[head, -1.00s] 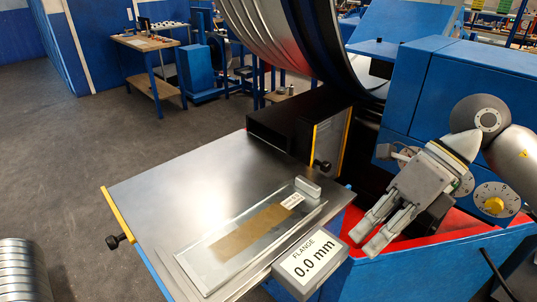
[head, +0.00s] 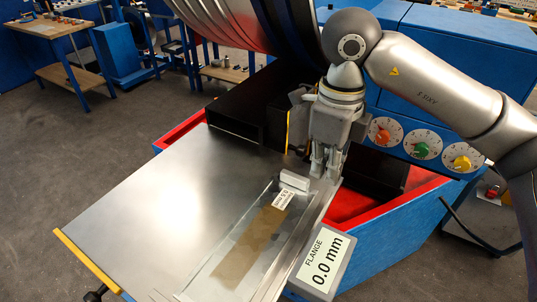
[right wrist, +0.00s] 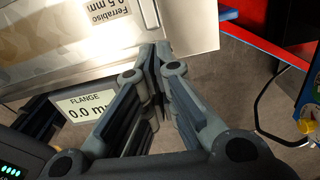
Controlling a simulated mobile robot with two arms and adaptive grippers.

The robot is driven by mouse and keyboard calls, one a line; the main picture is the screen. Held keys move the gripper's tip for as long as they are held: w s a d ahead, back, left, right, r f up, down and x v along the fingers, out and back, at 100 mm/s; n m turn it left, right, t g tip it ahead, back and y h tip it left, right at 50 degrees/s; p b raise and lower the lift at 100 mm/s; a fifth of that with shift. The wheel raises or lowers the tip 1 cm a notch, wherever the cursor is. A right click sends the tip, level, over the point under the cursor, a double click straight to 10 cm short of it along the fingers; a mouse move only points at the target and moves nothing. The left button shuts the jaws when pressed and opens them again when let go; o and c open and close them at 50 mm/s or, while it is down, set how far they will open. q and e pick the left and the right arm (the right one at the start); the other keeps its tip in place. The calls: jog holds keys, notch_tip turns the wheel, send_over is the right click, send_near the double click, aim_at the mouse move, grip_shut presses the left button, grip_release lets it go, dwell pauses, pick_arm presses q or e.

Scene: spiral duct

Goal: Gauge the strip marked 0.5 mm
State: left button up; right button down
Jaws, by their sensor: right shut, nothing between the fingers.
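A brown strip (head: 250,243) lies under a clear plate (head: 216,270) on the metal table. Its white label (head: 284,199) reads 0.5 mm in the right wrist view (right wrist: 108,12). A small light-grey block (head: 294,180) stands at the far end of the plate. The display (head: 322,262) reads FLANGE 0.0 mm, and it also shows in the right wrist view (right wrist: 84,108). My right gripper (head: 323,168) points down just right of the block, at the table's edge rail. Its fingers (right wrist: 158,60) are shut and empty; I cannot tell whether they touch the rail. My left gripper is not visible.
The bare metal table (head: 165,205) lies left of the plate. A black box (head: 242,115) stands behind it, with a large spiral duct (head: 250,25) above. A blue housing with coloured dials (head: 423,148) and a red-lined edge (head: 360,203) flank my right arm.

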jog(key=w+a, duration=0.1)
jog(key=w+a+p, duration=0.1)
jog(key=a, duration=0.1)
jog(key=w+a, duration=0.1)
jog(key=shift+w+a+r+p, duration=0.2)
jog(key=shift+w+a+p, duration=0.05)
jog(key=shift+p, duration=0.15)
jog(key=p, duration=0.3)
send_over(270, 172)
jog(key=shift+w+a, duration=0.1)
jog(key=shift+a, duration=0.3)
notch_tip(270, 172, down, 5)
jog(key=shift+w+a+r+p, duration=0.1)
jog(key=shift+r+p, duration=0.1)
jog(key=shift+p, duration=0.5)
jog(key=shift+d+f+p, duration=0.2)
jog(key=shift+f+p, duration=0.1)
jog(key=shift+s+d+f, duration=0.1)
jog(key=shift+s+d, duration=0.15)
jog(key=shift+s, duration=0.05)
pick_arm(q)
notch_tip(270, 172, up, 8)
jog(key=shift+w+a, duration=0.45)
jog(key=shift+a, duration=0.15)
